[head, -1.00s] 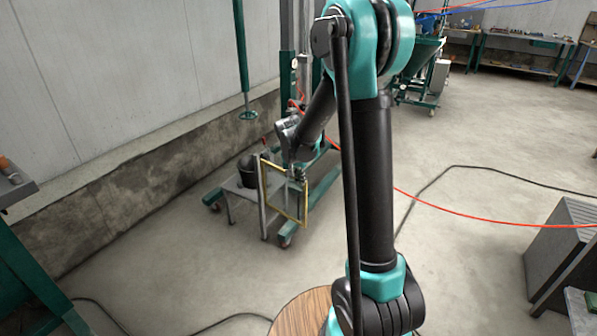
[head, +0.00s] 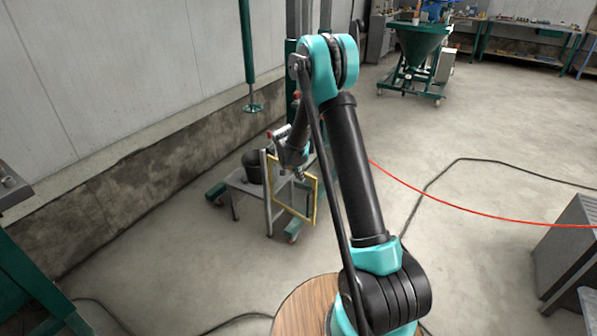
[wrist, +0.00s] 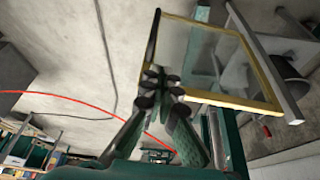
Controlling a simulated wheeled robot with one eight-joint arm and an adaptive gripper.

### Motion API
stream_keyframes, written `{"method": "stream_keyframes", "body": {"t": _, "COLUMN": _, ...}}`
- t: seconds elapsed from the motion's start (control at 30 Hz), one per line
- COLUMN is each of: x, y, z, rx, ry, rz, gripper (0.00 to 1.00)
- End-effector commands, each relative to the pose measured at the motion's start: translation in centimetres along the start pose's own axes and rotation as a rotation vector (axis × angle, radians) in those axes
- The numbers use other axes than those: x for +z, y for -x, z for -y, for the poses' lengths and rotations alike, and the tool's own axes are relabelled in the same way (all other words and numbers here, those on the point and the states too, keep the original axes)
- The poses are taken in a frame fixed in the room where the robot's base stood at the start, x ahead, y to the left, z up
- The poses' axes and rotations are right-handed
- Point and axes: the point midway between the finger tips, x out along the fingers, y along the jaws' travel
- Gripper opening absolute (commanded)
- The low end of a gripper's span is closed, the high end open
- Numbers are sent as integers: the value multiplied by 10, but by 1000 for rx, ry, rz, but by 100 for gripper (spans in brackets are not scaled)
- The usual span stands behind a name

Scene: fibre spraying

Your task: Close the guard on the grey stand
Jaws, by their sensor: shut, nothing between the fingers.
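The guard (head: 292,214) is a clear pane in a yellow frame, upright on the front right side of the grey stand (head: 238,183). It stands swung out at an angle from the stand. In the wrist view the guard (wrist: 225,100) fills the upper right, with the grey stand (wrist: 265,45) behind it. My gripper (head: 298,173) is shut and empty at the guard's upper part. In the wrist view its fingertips (wrist: 160,80) overlap the pane near the dark-edged side of the frame. I cannot tell whether they touch it.
A black bucket (head: 252,167) stands on the grey stand. A green column (head: 291,75) rises behind it, by the wall. A red hose (head: 450,212) and a black cable (head: 425,185) run right of my arm. The floor in front of the stand is clear.

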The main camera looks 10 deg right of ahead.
Motion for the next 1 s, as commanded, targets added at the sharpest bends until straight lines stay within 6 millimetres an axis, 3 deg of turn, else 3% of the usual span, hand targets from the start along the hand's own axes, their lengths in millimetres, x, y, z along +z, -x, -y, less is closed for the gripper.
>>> {"method": "stream_keyframes", "body": {"t": 0.13, "x": 0, "y": -27, "z": 0, "rx": 1, "ry": -2, "rz": 0, "gripper": 0}}
{"method": "stream_keyframes", "body": {"t": 0.3, "x": -24, "y": -36, "z": -1, "rx": 2, "ry": -2, "rz": 0, "gripper": 0}}
{"method": "stream_keyframes", "body": {"t": 0.5, "x": -36, "y": -40, "z": -1, "rx": 1, "ry": 0, "rz": 0, "gripper": 0}}
{"method": "stream_keyframes", "body": {"t": 1.0, "x": -40, "y": -41, "z": -1, "rx": -3, "ry": 8, "rz": 0, "gripper": 0}}
